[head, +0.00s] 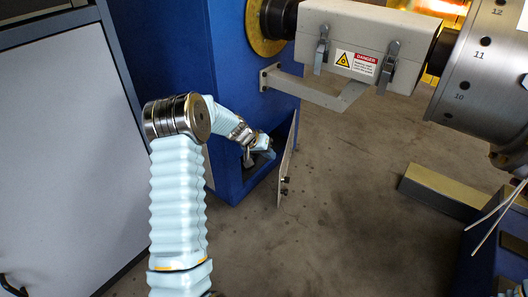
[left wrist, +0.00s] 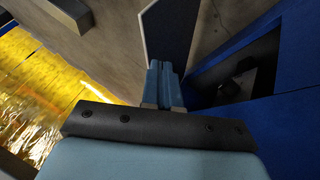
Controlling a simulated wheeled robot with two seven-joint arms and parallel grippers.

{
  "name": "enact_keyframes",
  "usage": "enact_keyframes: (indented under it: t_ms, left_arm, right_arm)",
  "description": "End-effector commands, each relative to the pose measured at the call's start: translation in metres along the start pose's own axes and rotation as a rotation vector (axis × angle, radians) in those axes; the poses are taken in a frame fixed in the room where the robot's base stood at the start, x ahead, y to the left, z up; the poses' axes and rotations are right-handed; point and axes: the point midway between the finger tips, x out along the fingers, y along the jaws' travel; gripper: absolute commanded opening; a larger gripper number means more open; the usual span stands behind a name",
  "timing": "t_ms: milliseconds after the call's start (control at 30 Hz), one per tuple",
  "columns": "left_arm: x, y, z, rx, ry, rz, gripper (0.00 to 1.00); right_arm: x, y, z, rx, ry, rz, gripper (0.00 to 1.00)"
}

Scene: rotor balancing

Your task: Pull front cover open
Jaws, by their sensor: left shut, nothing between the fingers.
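The front cover (head: 288,160) is a thin grey panel at the blue cabinet's lower opening (head: 237,170). It stands swung out from the cabinet and shows nearly edge-on, with small dark fittings on its outer side. In the left wrist view the cover (left wrist: 168,28) rises just beyond the fingertips, and the dark opening (left wrist: 232,75) lies to their right. My left gripper (head: 267,149) is at the opening, on the inner side of the cover. Its fingers (left wrist: 164,72) are shut and empty. Whether they touch the cover cannot be told. My right gripper is not in view.
A blue cabinet (head: 170,60) holds the opening. A bracket (head: 315,92) juts out above the cover, below a white guard box (head: 345,35) with latches. A grey cabinet (head: 65,150) stands at the left. The floor (head: 335,210) right of the cover is clear.

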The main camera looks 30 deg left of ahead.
Motion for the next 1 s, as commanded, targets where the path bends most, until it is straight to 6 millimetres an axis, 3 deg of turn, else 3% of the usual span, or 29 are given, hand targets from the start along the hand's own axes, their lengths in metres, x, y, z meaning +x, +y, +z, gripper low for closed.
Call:
enact_keyframes:
  t_ms: [100,300,767,1000]
  left_arm:
    - [0.021,0.000,0.001,0.000,-0.002,0.000,0.00]
    - [0.037,0.000,0.000,0.000,-0.001,0.000,0.00]
    - [0.040,0.002,0.000,-0.003,0.001,-0.002,0.00]
    - [0.050,0.025,0.001,-0.051,0.026,-0.026,0.00]
  right_arm:
    - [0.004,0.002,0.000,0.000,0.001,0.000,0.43]
    - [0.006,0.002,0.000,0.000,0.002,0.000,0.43]
    - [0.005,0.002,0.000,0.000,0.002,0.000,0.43]
    - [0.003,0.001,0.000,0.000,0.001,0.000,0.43]
